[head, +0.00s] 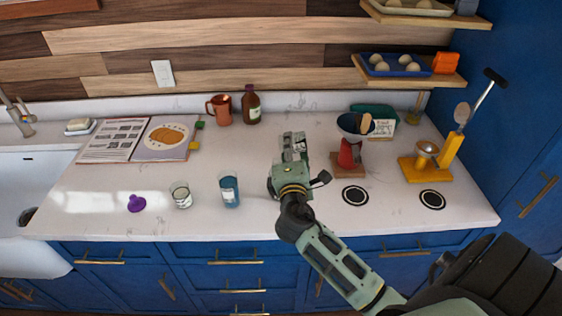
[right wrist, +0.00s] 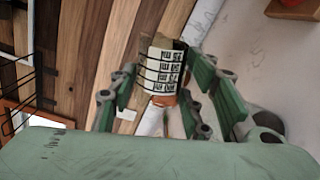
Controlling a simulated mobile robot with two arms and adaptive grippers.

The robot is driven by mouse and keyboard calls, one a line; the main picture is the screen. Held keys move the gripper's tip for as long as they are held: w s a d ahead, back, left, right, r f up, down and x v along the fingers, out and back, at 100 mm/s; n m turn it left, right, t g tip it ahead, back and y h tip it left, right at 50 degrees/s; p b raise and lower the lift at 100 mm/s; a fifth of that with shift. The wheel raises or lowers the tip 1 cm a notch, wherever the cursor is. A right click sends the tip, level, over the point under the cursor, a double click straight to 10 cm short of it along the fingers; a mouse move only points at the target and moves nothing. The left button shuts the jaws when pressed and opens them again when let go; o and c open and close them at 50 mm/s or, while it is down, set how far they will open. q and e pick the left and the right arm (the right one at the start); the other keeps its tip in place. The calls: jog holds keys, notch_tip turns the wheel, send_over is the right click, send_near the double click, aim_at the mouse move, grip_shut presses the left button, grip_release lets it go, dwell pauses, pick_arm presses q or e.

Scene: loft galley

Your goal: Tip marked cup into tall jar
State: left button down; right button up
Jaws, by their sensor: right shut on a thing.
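My right gripper (head: 294,143) is above the middle of the counter, right of the two glasses. In the right wrist view it (right wrist: 160,95) is shut on the marked cup (right wrist: 165,70), pale with rows of black marks. The cup is hardly made out in the head view, where the gripper covers it. The tall jar (head: 229,190) appears to be the blue glass with a pale label, upright near the counter's front, left of the gripper and apart from it. My left gripper is not in view.
A short glass (head: 181,195) and a purple funnel-like piece (head: 136,204) stand left of the jar. An orange mug (head: 220,109) and brown bottle (head: 251,105) stand behind. An open book (head: 140,139) lies at left.

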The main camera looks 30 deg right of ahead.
jog(key=shift+w+a+r+n+p, duration=0.2)
jog(key=shift+a+n+p, duration=0.15)
jog(key=shift+n+p, duration=0.7)
dwell(0.7)
jog(key=shift+f, duration=0.1)
